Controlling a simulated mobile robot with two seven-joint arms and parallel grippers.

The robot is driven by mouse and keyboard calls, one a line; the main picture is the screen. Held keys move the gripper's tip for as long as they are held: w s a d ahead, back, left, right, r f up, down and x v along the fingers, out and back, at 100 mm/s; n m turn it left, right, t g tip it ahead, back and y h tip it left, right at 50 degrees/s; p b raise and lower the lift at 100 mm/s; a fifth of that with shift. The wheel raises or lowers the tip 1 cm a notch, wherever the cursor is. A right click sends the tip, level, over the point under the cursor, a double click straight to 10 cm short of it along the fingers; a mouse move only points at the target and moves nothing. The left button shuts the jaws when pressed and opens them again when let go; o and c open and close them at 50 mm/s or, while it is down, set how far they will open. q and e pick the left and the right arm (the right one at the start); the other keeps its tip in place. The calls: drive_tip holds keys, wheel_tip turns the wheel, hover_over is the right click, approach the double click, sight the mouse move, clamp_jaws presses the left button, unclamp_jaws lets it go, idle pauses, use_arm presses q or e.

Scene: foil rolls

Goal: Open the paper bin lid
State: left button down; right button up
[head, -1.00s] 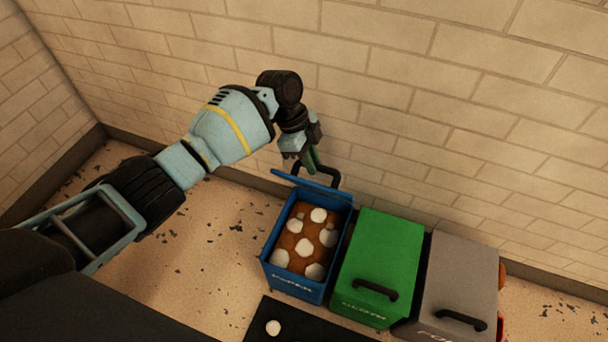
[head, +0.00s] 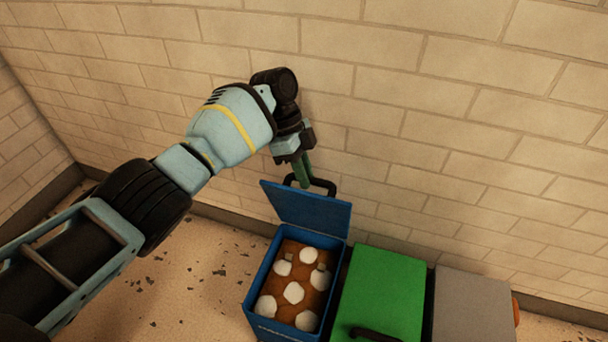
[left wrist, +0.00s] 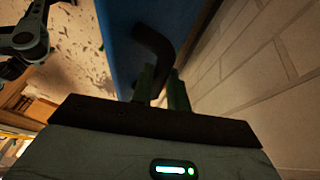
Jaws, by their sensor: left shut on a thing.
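The blue paper bin (head: 258,290) stands by the wall, and its top is uncovered. White pieces lie on a brown fill inside it. Its blue lid (head: 305,212) is swung up at the back of the bin, with its broad inner face visible. My left gripper (head: 303,178) is shut on the black lid handle (head: 325,184) at the lid's upper edge. In the left wrist view, the handle (left wrist: 153,48) passes between the fingers (left wrist: 160,88), beside the lid's blue face (left wrist: 116,38). My right gripper is not in view.
A green bin (head: 385,295) and a grey bin (head: 472,305) stand to the right of the blue bin, both with lids down. A brick wall (head: 450,140) rises close behind the lid. Bare speckled floor (head: 200,265) lies to the left.

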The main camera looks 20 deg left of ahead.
use_arm(q)
drive_tip(key=shift+s+a+f, duration=0.1)
drive_tip(key=shift+s+f, duration=0.05)
drive_tip(key=shift+f, duration=0.35)
drive_tip(key=c, duration=1.5)
unclamp_jaws()
drive_tip(key=shift+f, duration=0.1)
drive_tip(key=shift+o, duration=0.7)
drive_tip(key=shift+r, duration=0.25)
drive_tip(key=shift+w+r, duration=0.1)
drive_tip(key=shift+w, duration=0.1)
drive_tip(key=p+v, duration=0.1)
drive_tip(key=v, duration=0.6)
drive_tip(key=shift+r, duration=0.25)
drive_tip(key=shift+a, duration=0.1)
